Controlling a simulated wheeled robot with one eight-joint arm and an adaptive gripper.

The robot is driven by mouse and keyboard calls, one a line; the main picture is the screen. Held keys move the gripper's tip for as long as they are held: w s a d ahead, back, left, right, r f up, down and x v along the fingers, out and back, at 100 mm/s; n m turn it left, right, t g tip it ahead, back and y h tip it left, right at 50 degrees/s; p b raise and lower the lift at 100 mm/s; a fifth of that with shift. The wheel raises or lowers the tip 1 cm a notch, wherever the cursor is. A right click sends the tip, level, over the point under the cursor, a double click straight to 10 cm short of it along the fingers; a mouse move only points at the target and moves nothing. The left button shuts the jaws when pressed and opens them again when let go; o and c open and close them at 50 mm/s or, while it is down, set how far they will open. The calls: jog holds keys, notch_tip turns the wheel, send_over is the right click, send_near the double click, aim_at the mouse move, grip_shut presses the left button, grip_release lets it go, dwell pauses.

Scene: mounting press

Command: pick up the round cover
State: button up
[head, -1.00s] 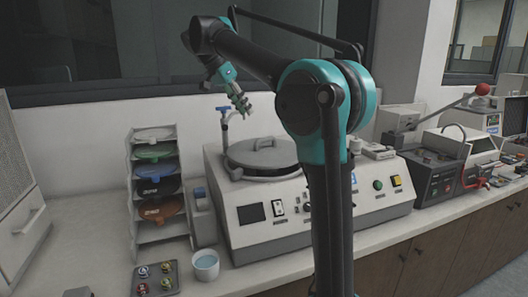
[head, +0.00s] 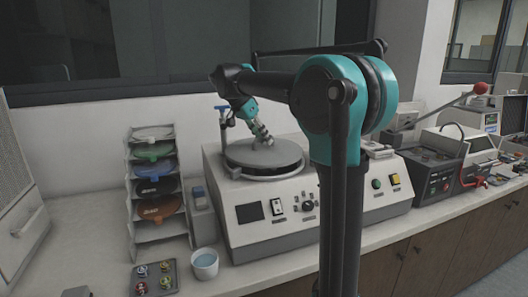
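The round cover (head: 282,157) is a flat grey disc lying on top of the white machine (head: 240,193). A raised handle shows on the cover in the earlier view; now my gripper hides it. My gripper (head: 264,140) points down over the middle of the cover, at the handle. The fingers are small and dark in the head view, and I cannot tell whether they are open or closed around the handle. The cover sits level on the machine.
A rack of coloured discs (head: 155,180), a cup (head: 205,264) and a small tray (head: 154,279) are at left. Black and white instruments (head: 432,170) stand at right.

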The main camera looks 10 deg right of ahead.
jog(key=shift+d+f, duration=0.2)
jog(key=shift+f, duration=0.15)
grip_shut()
jog(key=shift+r, duration=0.15)
